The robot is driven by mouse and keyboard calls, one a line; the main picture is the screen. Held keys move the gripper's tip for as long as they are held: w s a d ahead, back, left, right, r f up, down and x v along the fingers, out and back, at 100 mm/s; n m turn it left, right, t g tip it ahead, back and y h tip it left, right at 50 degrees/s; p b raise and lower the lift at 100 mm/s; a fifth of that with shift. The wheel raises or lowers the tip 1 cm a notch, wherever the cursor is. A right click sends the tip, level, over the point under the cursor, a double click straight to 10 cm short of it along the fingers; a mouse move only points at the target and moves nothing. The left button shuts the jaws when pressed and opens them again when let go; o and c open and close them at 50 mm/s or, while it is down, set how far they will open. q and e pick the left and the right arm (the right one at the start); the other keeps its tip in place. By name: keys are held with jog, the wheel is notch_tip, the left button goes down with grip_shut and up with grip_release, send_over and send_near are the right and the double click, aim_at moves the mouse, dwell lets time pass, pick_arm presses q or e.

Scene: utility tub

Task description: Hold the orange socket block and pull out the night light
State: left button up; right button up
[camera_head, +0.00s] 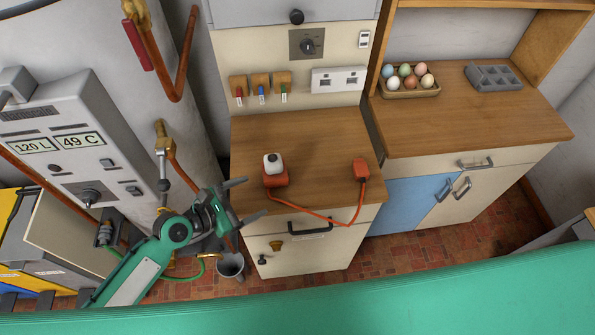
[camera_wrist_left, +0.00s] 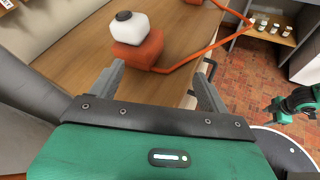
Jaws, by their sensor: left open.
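The orange socket block (camera_head: 276,180) lies on the wooden counter top. The white night light (camera_head: 272,164), with a dark spot on top, sits upright in it. The left wrist view shows the block (camera_wrist_left: 140,50) and the night light (camera_wrist_left: 130,29) just beyond my fingertips. My left gripper (camera_head: 245,200) is open and empty, to the left of and nearer than the block, touching neither. Its two fingers (camera_wrist_left: 160,82) point toward the block with a gap between them. A green part of my right arm (camera_wrist_left: 302,98) shows at the right of the wrist view; its jaws are unclear.
An orange cable (camera_head: 325,222) loops over the counter's front edge from the block to an orange plug end (camera_head: 361,169). The wooden counter (camera_head: 320,145) is otherwise clear. A drawer handle (camera_head: 310,228) sticks out below. An egg carton (camera_head: 408,92) and grey tray (camera_head: 493,77) stand right.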

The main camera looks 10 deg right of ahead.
aim_at(265, 176)
pick_arm(q)
jog(key=w+n, duration=0.1)
jog(key=w+a+n, duration=0.1)
jog(key=n, duration=0.1)
jog(key=shift+w+a+t, duration=0.15)
jog(key=shift+t, duration=0.15)
jog(key=shift+w+f+n, duration=0.1)
jog(key=shift+w+n, duration=0.2)
jog(key=shift+n, duration=0.2)
jog(key=x, duration=0.7)
jog(key=shift+w+d+b, duration=0.2)
jog(key=shift+d+b, duration=0.1)
jog(key=shift+b, duration=0.1)
jog(key=shift+x, duration=1)
pick_arm(e)
jog(key=shift+s+d+f, duration=0.15)
jog(key=shift+s+f, duration=0.35)
jog(key=shift+s, duration=0.3)
jog(key=shift+s+d+f, duration=0.15)
jog(key=shift+s+f, duration=0.4)
jog(key=shift+s, duration=0.3)
jog(key=shift+s+d+f, duration=0.15)
jog(key=shift+s+f, duration=0.35)
jog(key=shift+s, duration=0.3)
pick_arm(q)
jog(key=c, duration=0.6)
